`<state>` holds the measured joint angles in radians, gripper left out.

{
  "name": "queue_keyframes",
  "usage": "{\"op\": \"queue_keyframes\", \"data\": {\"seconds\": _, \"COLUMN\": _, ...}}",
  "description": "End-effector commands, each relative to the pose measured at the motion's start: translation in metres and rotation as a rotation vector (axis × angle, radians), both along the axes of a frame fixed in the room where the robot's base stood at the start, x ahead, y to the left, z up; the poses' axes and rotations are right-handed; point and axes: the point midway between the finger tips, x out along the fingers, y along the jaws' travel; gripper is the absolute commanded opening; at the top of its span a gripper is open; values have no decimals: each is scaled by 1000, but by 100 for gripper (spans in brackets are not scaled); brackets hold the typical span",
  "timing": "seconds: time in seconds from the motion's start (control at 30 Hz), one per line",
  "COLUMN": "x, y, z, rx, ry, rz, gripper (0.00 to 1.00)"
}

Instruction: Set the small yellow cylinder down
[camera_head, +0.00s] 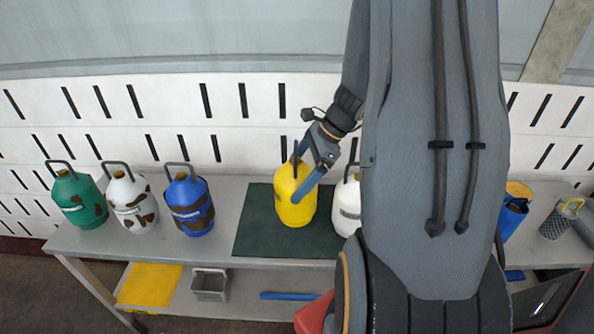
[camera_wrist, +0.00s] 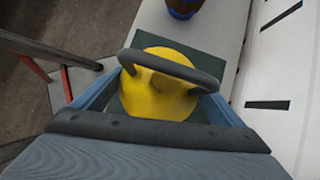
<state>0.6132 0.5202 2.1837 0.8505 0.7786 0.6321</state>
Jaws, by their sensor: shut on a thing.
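The small yellow cylinder (camera_head: 296,207) has a dark handle and stands upright over the dark green mat (camera_head: 256,236) on the grey table. I cannot tell whether its base touches the mat. My gripper (camera_head: 305,178) is shut on it near its top, with the blue fingers on either side. In the wrist view the yellow cylinder (camera_wrist: 160,95) sits between the fingers, with its dark handle arching over it. Its lower part is hidden in that view.
A white cylinder (camera_head: 347,207) stands close to the right, partly hidden by my arm. Green (camera_head: 80,200), white-and-brown (camera_head: 131,203) and blue (camera_head: 190,206) cylinders stand to the left. The mat's left part is bare. A slotted white wall (camera_head: 225,105) rises behind.

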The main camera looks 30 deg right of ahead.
Motion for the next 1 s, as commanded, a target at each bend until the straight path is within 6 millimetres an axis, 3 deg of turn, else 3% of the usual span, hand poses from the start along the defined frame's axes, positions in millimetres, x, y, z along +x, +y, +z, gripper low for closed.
{"op": "queue_keyframes", "data": {"seconds": 0.43, "x": 0, "y": -2, "z": -39, "rx": 2, "ry": 0, "rz": -4, "gripper": 29}}
{"op": "queue_keyframes", "data": {"seconds": 0.93, "x": 0, "y": -2, "z": -45, "rx": 1, "ry": -1, "rz": -4, "gripper": 29}}
{"op": "queue_keyframes", "data": {"seconds": 0.97, "x": -1, "y": -2, "z": -46, "rx": 0, "ry": 0, "rz": -4, "gripper": 95}}
{"op": "queue_keyframes", "data": {"seconds": 1.0, "x": -1, "y": -2, "z": -45, "rx": 0, "ry": 0, "rz": -4, "gripper": 100}}
